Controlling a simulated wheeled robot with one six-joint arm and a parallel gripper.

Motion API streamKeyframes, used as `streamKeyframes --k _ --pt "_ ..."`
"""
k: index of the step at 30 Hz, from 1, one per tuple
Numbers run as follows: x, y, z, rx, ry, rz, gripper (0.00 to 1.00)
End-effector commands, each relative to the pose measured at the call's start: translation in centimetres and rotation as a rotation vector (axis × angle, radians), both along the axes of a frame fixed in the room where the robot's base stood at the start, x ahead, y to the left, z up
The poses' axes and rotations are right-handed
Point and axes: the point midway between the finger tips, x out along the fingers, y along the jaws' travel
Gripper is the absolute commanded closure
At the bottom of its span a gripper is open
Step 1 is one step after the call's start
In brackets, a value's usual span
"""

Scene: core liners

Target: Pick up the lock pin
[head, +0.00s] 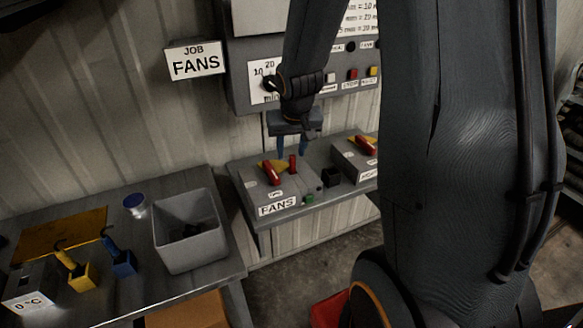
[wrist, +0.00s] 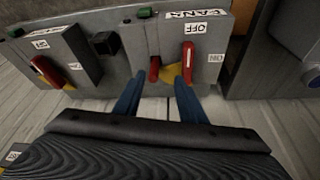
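The fans switch box (head: 291,191) stands on a grey shelf, with a red lever (head: 270,173) over a yellow plate. A slim red upright piece (head: 293,163), which looks like the lock pin, stands just right of the lever. In the wrist view the pin (wrist: 154,69) is left of the lever (wrist: 188,62), which is beside an OFF label. My gripper (head: 292,149) is above and behind the box, fingers pointing down. In the wrist view its blue fingers (wrist: 158,86) are apart, with the pin ahead of the gap. Contact cannot be told.
A second switch box (head: 351,163) with a red lever stands to the right, and a small black block (head: 331,178) between them. A control panel (head: 325,97) hangs behind my gripper. A grey bin (head: 187,255) and blue and yellow padlock-like items stand on the left bench (head: 140,296).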

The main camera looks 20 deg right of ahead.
Motion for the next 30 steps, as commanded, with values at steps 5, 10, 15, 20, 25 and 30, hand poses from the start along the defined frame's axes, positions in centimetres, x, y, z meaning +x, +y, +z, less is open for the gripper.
streamKeyframes --k 5,10,15,20,25,30 --pt "1.8 -1.2 -1.0 0.000 -0.024 -0.022 0.63" --pt "2.3 -1.5 -2.6 -0.001 -0.024 -0.023 0.63" --pt "2.7 -2.0 -4.3 0.000 -0.023 -0.025 0.63" --pt "3.6 -2.4 -6.6 0.000 -0.024 -0.025 0.63" --pt "4.0 -2.5 -7.5 0.000 -0.025 -0.026 0.63" --pt "4.0 -2.5 -7.4 0.000 -0.025 -0.026 0.63"
